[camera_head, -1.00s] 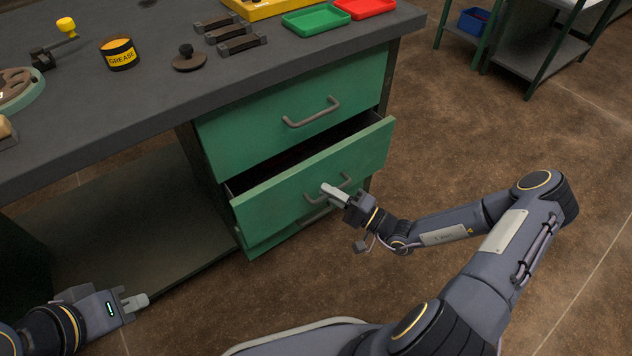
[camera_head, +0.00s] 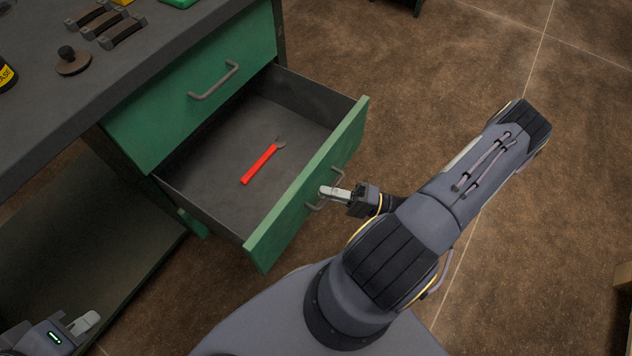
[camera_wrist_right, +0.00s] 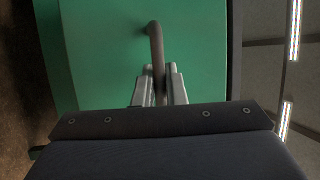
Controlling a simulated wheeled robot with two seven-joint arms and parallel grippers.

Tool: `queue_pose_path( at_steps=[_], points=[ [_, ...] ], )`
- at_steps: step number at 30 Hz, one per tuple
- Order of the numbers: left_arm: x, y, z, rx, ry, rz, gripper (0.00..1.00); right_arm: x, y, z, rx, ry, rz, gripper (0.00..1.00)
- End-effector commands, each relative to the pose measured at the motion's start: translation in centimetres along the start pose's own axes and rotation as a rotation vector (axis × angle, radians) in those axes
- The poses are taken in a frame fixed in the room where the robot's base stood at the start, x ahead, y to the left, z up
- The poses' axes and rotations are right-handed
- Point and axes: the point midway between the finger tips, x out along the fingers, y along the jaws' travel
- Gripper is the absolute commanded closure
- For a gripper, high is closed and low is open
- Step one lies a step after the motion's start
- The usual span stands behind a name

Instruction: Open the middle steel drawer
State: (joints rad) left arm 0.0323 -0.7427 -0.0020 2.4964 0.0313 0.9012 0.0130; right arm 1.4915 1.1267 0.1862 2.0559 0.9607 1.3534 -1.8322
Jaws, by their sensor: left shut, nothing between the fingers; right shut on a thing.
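The middle drawer (camera_head: 318,180) has a green front and a dark grey inside, and stands well out of the bench. A red-handled tool (camera_head: 262,162) lies on its floor. My right gripper (camera_head: 328,192) is shut on the drawer's grey bar handle (camera_head: 337,178). The right wrist view shows the handle (camera_wrist_right: 156,50) between the two fingers (camera_wrist_right: 158,88) in front of the green face. My left gripper (camera_head: 90,320) is shut and empty at the lower left, away from the drawer.
The top drawer (camera_head: 190,100) is closed above, with its own handle (camera_head: 214,82). The dark bench top (camera_head: 120,75) carries a round knobbed piece (camera_head: 72,60) and several dark bars. Brown floor (camera_head: 440,80) is clear to the right of the drawer.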

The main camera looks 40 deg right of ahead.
Motion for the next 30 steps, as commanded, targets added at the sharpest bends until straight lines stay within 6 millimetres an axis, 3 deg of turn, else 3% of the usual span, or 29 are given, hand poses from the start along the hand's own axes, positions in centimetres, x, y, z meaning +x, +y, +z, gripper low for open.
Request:
queue_pose_path(
  at_steps=[16,17,18,26,30],
  points=[
    [-0.1,0.0,0.0,0.0,0.0,0.0,1.0,-0.9,-0.1,0.3,-0.002,0.0,0.002,1.0],
    [-0.1,0.0,0.0,0.0,0.0,0.0,1.0,-0.9,-0.1,0.3,-0.002,0.0,0.002,0.87],
    [-0.1,0.0,0.0,0.0,0.0,0.0,1.0,-0.9,-0.1,0.3,-0.002,0.0,0.002,0.81],
    [-0.1,0.0,0.0,0.0,0.0,0.0,1.0,-0.9,-0.2,0.3,-0.002,0.0,0.001,0.81],
    [-0.3,0.1,-0.1,0.0,0.0,0.0,1.0,-1.9,-0.2,0.2,-0.002,0.002,0.003,0.81]
  ],
)
